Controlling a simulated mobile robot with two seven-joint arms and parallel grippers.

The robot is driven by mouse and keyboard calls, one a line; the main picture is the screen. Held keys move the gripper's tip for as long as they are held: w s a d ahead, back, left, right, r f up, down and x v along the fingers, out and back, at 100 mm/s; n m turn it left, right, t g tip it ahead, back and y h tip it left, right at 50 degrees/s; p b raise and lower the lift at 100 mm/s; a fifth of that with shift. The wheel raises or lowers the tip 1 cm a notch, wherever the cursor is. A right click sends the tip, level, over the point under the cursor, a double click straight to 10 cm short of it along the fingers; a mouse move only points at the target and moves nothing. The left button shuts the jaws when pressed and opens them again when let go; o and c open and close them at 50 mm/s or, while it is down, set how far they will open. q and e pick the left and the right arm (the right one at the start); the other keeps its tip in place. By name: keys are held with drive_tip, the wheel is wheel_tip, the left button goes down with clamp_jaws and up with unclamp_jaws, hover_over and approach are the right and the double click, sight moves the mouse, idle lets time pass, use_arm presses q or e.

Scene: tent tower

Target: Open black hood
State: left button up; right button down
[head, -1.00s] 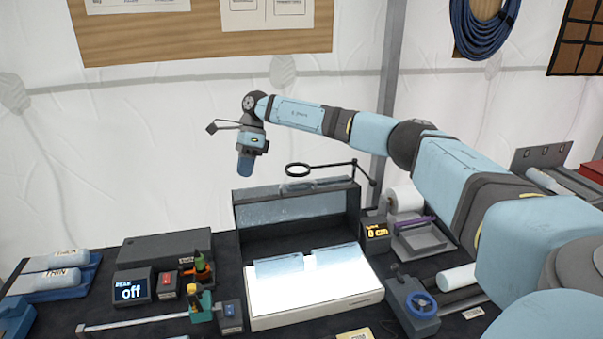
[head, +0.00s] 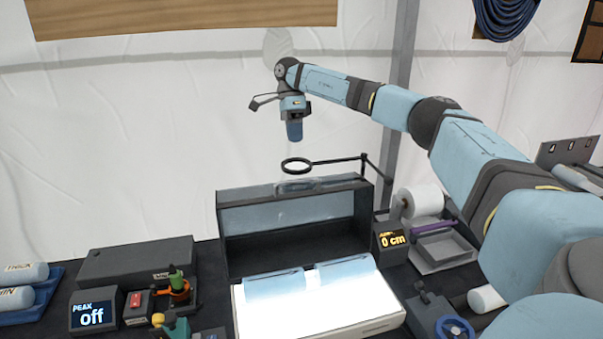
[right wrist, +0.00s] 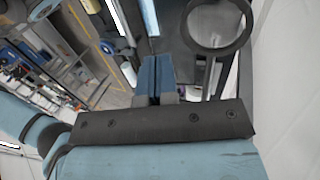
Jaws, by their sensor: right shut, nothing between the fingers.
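The black hood (head: 230,249) stands behind a brightly lit white light panel (head: 310,303) on the dark bench. Its front is open, showing the dark interior, and a grey-blue translucent pane with a handle (head: 296,185) sits along its top. My right gripper (head: 295,132) hangs above and behind the hood, pointing down, apart from it. Its blue fingers (right wrist: 153,78) are together and empty in the right wrist view. My left gripper is not in view.
A magnifier ring (head: 297,165) on a jointed arm stands above the hood's back right; it also shows near my fingers in the right wrist view (right wrist: 218,25). A "0 cm" display (head: 392,239) is right of the hood. A "PEAK off" display (head: 92,311) is at left.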

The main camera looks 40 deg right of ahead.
drive_tip(key=p, duration=0.2)
approach(304, 191)
drive_tip(key=f, duration=0.1)
drive_tip(key=w+f, duration=0.1)
drive_tip(key=w+d+f, duration=0.1)
drive_tip(key=f, duration=0.1)
drive_tip(key=shift+d, duration=0.1)
drive_tip(key=s+a, duration=0.2)
drive_tip(key=s, duration=0.1)
drive_tip(key=shift+s+r+p, duration=0.1)
drive_tip(key=shift+p, duration=0.2)
drive_tip(key=shift+s, duration=0.15)
drive_tip(key=shift+a, duration=0.1)
